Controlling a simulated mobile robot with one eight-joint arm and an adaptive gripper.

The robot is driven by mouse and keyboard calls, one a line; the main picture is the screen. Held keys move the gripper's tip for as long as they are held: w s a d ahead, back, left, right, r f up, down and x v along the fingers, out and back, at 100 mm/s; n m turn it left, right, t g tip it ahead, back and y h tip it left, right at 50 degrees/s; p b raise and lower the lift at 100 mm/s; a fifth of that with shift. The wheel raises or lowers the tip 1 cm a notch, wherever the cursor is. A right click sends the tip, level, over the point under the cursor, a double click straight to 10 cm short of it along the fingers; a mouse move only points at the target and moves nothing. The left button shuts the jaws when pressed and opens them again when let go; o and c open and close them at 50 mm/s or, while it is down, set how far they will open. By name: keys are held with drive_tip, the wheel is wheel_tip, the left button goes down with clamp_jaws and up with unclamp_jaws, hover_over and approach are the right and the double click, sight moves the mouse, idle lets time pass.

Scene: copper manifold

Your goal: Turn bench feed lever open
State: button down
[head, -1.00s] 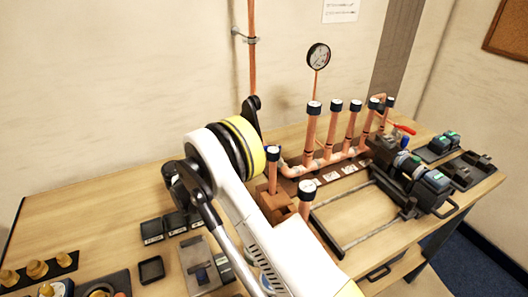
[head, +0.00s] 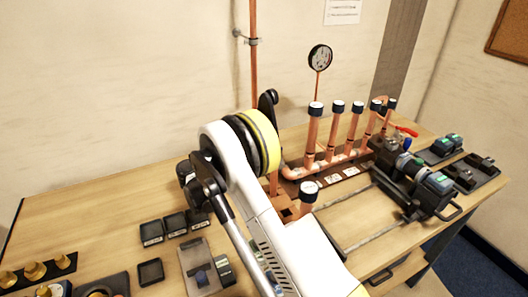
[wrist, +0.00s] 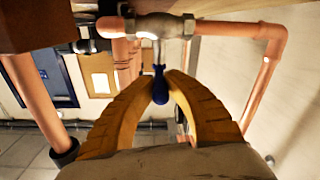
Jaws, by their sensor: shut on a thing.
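The feed lever (wrist: 160,86) is a small blue handle below a grey metal valve (wrist: 160,25) in the wrist view. The valve sits in a copper pipe run (wrist: 235,29) near the top of that view. My gripper (wrist: 161,80) has its two yellowish fingers closed around the lever, one on each side. The lever's lower end shows between the fingers. In the head view my own arm hides the gripper, lever and valve.
On the wooden bench (head: 100,228), a copper manifold (head: 330,160) with several capped uprights stands right of my arm. A gauge (head: 320,58) rises behind it. A dark clamp fixture (head: 415,183) lies further right. Small black bins (head: 150,271) stand on the left.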

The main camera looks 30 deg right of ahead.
drive_tip(key=n+t, duration=0.1)
drive_tip(key=t, duration=0.1)
drive_tip(key=s+n+t+y+b, duration=0.1)
drive_tip(key=t, duration=0.1)
drive_tip(key=s+n+t+b, duration=0.1)
drive_tip(key=n+t, duration=0.1)
drive_tip(key=shift+s+d, duration=0.1)
drive_tip(key=shift+d, duration=0.1)
drive_tip(key=c, duration=1.4)
unclamp_jaws()
drive_tip(key=v, duration=1.2)
drive_tip(key=shift+s+r, duration=0.15)
drive_tip(key=shift+s, duration=0.05)
